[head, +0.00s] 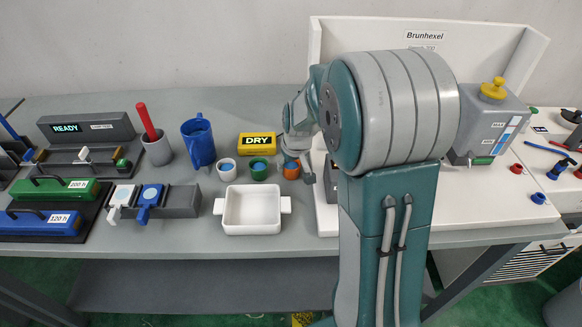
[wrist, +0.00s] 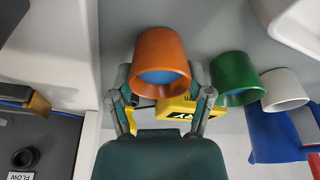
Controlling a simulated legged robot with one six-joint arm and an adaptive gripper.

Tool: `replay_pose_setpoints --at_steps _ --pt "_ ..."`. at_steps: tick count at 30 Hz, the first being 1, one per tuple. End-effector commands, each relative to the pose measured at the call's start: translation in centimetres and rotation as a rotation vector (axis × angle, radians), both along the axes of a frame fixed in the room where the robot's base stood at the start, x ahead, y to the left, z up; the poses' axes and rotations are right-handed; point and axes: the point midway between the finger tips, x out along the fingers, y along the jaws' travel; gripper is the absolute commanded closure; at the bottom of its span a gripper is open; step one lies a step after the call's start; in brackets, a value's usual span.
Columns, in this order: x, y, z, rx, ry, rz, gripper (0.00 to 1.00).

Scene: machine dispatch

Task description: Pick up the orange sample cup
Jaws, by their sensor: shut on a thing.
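The orange sample cup (wrist: 160,50) is between the two fingers of my gripper (wrist: 160,82) in the wrist view, with its blue inside partly showing. The fingers are closed on its sides. In the head view the orange cup (head: 291,172) is at the right end of a row of small cups, partly covered by my gripper (head: 298,152). It appears level with the other cups; I cannot tell whether it touches the table.
A green cup (head: 259,169) stands close to the left of the orange one, with a white cup (head: 226,170) beyond it. A yellow DRY block (head: 257,144) is behind. A white tray (head: 229,209) lies in front. A blue jug (head: 198,142) stands farther left.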

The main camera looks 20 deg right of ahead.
Motion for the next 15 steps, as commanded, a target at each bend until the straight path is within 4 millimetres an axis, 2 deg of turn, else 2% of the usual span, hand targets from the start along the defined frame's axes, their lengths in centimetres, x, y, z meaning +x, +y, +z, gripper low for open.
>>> replay_pose_setpoints --at_steps 4,12,15 --pt "0.0 0.0 1.5 0.0 -0.001 -0.001 0.82" --pt "0.0 0.0 7.2 -0.001 -0.004 0.001 0.82" --pt "0.0 0.0 8.7 0.0 -0.001 0.0 0.82"
